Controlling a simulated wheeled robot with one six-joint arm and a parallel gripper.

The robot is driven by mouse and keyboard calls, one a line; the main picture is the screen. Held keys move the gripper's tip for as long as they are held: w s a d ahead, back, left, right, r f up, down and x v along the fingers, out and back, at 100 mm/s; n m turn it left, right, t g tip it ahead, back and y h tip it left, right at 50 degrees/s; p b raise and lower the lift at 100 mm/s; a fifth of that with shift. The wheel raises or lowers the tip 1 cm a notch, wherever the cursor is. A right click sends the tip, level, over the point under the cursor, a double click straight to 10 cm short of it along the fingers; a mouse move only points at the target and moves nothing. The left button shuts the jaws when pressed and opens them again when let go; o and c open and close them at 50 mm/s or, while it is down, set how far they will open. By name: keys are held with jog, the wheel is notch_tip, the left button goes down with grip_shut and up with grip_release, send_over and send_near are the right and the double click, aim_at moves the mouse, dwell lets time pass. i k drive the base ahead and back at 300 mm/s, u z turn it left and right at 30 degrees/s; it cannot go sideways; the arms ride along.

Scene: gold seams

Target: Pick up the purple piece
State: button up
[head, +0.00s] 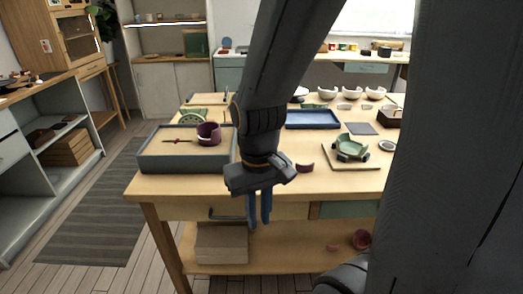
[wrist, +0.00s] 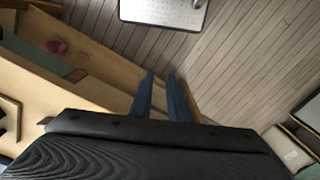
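A small curved purple piece (head: 304,167) lies on the worktable (head: 225,183) near its front edge, just right of my gripper in the head view. A purple broken cup (head: 209,133) stands in the grey tray at the left. My gripper (head: 259,224) points down in front of the table's front edge, its blue fingers apart with nothing between them. The fingers also show in the wrist view (wrist: 160,76). A reddish-purple cup (head: 362,239) and a small fragment (head: 332,247) lie on the lower shelf; the wrist view shows a reddish-purple thing (wrist: 57,46) there.
The grey tray (head: 185,161) also holds a thin dark red item. A green broken vessel (head: 350,149) sits on a board at the right. A blue tray (head: 312,119) and several white bowls stand farther back. A box (head: 222,244) sits on the lower shelf.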

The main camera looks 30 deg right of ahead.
aim_at(301, 168)
jog(key=u, duration=2.7)
jog(key=k, duration=1.25)
jog(key=z, duration=2.3)
jog(key=i, duration=0.5)
